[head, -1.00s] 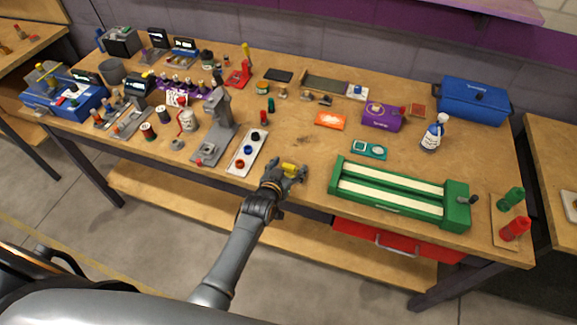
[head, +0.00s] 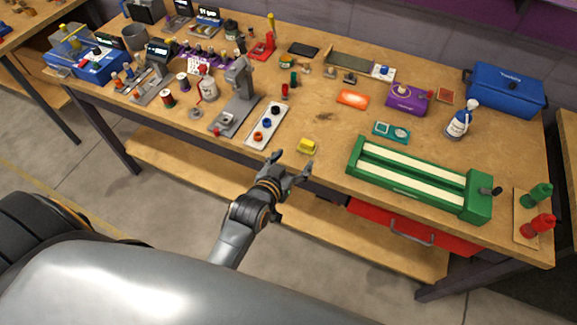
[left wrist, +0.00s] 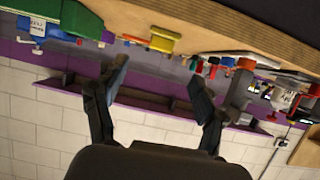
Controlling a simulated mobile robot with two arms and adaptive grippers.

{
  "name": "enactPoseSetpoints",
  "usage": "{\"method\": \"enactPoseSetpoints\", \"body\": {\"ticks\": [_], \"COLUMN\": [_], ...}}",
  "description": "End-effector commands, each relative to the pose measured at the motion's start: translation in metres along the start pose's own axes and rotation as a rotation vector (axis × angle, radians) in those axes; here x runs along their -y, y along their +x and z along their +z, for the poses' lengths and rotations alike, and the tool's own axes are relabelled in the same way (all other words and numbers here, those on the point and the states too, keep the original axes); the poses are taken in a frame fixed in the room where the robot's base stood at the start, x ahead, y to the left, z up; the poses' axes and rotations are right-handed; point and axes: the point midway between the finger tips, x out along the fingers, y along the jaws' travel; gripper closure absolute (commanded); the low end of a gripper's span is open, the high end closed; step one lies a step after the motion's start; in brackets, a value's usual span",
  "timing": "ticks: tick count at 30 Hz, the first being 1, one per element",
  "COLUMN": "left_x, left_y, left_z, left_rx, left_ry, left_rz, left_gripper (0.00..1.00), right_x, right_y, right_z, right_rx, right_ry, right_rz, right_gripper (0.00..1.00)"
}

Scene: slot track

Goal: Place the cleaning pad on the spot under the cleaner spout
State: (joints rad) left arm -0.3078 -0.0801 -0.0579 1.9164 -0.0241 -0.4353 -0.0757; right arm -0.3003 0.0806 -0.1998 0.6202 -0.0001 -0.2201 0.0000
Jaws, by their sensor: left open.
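A small yellow block (head: 307,146), which I take to be the cleaning pad, lies on the bench near its front edge. It also shows in the left wrist view (left wrist: 163,40), beyond the fingers. My left gripper (head: 290,163) is open and empty at the bench's front edge, just short of the block and apart from it. Its spread fingers show in the left wrist view (left wrist: 158,72). A white and blue spray bottle (head: 461,120), likely the cleaner, stands at the right. I cannot make out a marked spot under its spout. My right gripper is not in view.
A green slot track (head: 420,178) lies right of the block. A white tray with coloured knobs (head: 267,124) and a grey stand (head: 238,95) are to the left. A teal tray (head: 391,132) lies before the bottle. The bench middle around a dark mark (head: 323,116) is clear.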

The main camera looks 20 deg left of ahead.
Motion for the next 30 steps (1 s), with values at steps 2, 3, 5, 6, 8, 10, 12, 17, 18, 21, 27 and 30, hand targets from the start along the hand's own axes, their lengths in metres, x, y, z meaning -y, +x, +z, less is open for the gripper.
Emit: {"method": "enactPoseSetpoints", "body": {"ticks": [2,3,5,6,8,10,12,17,18,21,27,30], "left_x": [0.0,0.0,0.0,0.0,0.0,0.0,0.0,-0.001,-0.003,-0.01,-0.023,-0.02], "left_y": [-0.011,-0.016,-0.02,-0.023,-0.025,-0.026,-0.026,-0.024,-0.021,-0.011,-0.014,-0.039], "left_z": [0.002,0.001,0.001,0.001,0.0,0.0,0.0,0.008,0.018,0.068,0.239,0.328], "left_rx": [0.001,0.001,0.001,0.0,0.0,0.0,0.0,0.014,0.032,0.118,0.412,0.568], "left_ry": [0.0,0.001,0.0,0.0,0.0,0.0,0.0,0.002,0.003,0.012,0.043,0.064], "left_rz": [0.0,0.0,0.0,0.0,0.0,0.0,0.0,0.003,0.008,0.027,0.076,0.09], "left_gripper": [0.29,0.29,0.29,0.29,0.29,0.29,0.29,0.29,0.29,0.29,0.29,0.29], "right_x": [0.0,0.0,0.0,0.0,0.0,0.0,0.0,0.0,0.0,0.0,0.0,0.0], "right_y": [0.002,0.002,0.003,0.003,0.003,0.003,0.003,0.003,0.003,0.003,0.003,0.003], "right_z": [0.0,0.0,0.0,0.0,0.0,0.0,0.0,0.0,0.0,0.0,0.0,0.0], "right_rx": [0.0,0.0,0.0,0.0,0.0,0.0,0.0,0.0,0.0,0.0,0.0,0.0], "right_ry": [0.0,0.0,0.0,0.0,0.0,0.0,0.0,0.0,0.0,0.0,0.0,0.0], "right_rz": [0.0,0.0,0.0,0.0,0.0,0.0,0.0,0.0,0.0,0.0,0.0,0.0], "right_gripper": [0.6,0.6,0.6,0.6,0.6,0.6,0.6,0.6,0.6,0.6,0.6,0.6]}}
